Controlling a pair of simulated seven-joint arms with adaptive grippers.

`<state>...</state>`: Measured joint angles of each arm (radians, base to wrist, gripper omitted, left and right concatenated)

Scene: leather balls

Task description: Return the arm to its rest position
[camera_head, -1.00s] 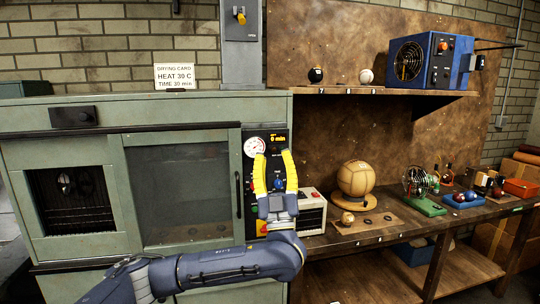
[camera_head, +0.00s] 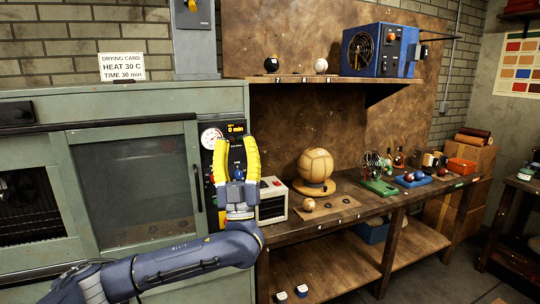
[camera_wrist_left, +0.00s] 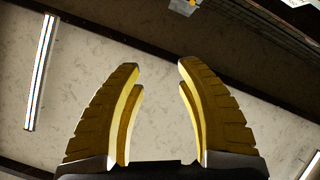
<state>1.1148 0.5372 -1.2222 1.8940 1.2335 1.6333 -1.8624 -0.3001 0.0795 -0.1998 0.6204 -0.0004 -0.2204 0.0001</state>
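My left gripper (camera_head: 236,160) has two yellow fingers pointing up, spread apart with nothing between them. It stands in front of the drying cabinet's control panel (camera_head: 209,165), covering part of the knobs. In the left wrist view the same fingers (camera_wrist_left: 160,95) are apart and empty, with the ceiling behind them. My blue-grey left arm reaches in from the lower left in the head view. My right gripper is in neither view.
The green drying cabinet (camera_head: 68,103) fills the left side. The workbench (camera_head: 290,232) at right holds a large tan ball (camera_head: 316,166), a small ball (camera_head: 309,205) and tools. A shelf (camera_head: 350,82) above carries a black ball (camera_head: 271,65), a white ball (camera_head: 321,66) and a blue heater (camera_head: 372,50).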

